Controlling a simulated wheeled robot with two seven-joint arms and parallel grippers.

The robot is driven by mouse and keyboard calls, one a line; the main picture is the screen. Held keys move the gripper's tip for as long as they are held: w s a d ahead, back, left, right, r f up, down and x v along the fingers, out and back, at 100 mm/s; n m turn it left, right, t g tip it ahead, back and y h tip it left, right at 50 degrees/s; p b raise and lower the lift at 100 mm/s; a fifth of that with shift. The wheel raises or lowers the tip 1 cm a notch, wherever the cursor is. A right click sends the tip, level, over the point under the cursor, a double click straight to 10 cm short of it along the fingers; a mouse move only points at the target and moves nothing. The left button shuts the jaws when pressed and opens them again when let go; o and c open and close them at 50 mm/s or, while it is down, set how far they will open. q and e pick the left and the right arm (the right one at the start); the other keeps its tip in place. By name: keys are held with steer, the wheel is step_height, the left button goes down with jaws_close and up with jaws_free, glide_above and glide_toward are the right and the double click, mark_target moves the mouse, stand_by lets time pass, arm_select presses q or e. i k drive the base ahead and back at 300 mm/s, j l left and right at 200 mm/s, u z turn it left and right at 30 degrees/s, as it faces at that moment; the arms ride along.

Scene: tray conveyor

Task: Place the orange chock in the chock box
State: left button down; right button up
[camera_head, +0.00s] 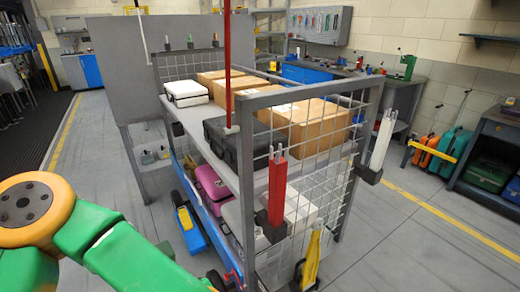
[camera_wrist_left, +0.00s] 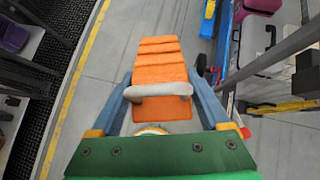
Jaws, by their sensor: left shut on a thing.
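In the left wrist view my left gripper (camera_wrist_left: 159,78) is shut on the orange chock (camera_wrist_left: 160,58), a ridged wedge with a pale handle bar (camera_wrist_left: 162,91) across its near part. The chock is held between the two blue-grey fingers, above the grey floor. In the head view my green left arm comes in at the lower left, but its gripper and the chock are out of frame. No box is clearly recognisable as the chock box. A blue and yellow object (camera_head: 190,228) is on the floor beside the cart; I cannot tell what it is. My right gripper is not in view.
A grey mesh-sided cart (camera_head: 255,105) holds cardboard boxes (camera_head: 305,122), a black case (camera_head: 228,138) and a pink case (camera_head: 212,184). A yellow object (camera_head: 312,260) is at its near end. Free floor lies left of the cart, along a yellow line.

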mark_target(194, 242)
steer(key=i+j+z, duration=0.2)
steer(key=j, duration=0.2)
steer(key=j+z, duration=0.15)
steer(key=j, duration=0.25)
steer(key=i+j+z, duration=0.2)
steer(key=j, duration=0.25)
steer(key=j+z, duration=0.15)
steer(key=j, duration=0.3)
